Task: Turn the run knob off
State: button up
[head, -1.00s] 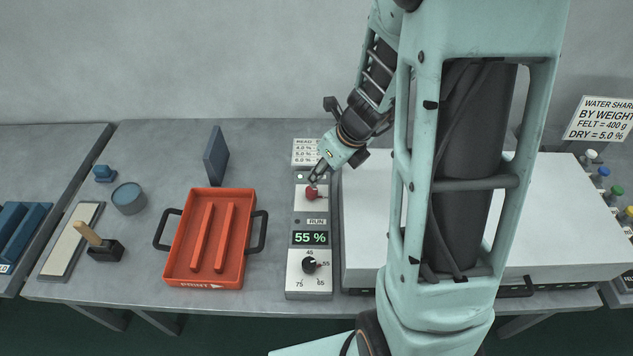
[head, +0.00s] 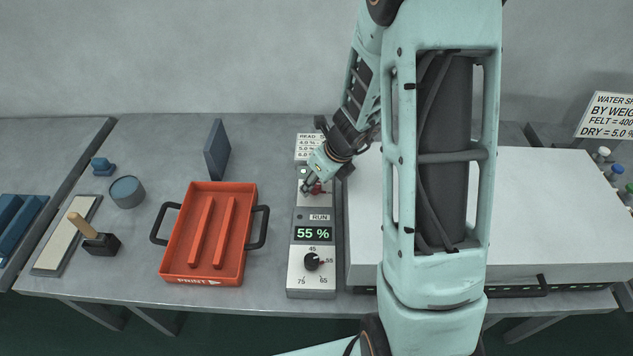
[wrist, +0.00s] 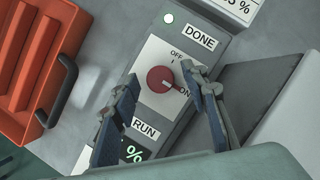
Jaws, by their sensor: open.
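The red run knob (wrist: 160,79) sits on a white plate of the control panel, with OFF above it and ON to its lower right in the wrist view. Its white pointer mark faces ON. In the head view the knob (head: 316,189) is partly hidden by my gripper (head: 308,187). My gripper (wrist: 160,75) is open, with one blue-padded finger on each side of the knob in the wrist view. Gaps show between the fingers and the knob; I cannot tell how far the tips are above the plate.
Below the knob are a 55 % display (head: 313,234) and a black dial (head: 312,261). An orange tray (head: 208,235) with black handles stands left of the panel. A large white box (head: 560,215) stands close to its right.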

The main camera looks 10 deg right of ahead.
grip_shut()
jog(key=n, duration=0.2)
jog(key=n+g+y, duration=0.1)
jog(key=n, duration=0.1)
jog(key=shift+w+d+n+p, duration=0.15)
jog(key=shift+n+p, duration=0.15)
jog(key=n, duration=0.2)
jog(key=n+g+y, duration=0.1)
jog(key=n, duration=0.1)
jog(key=shift+w+n+g, duration=0.1)
jog(key=shift+n+g, duration=0.2)
jog(key=n+g, duration=0.1)
jog(key=n, duration=0.3)
jog(key=shift+w+g, duration=0.15)
jog(key=shift+g, duration=0.25)
jog(key=shift+n+g, duration=0.8)
jog(key=shift+n, duration=1.6)
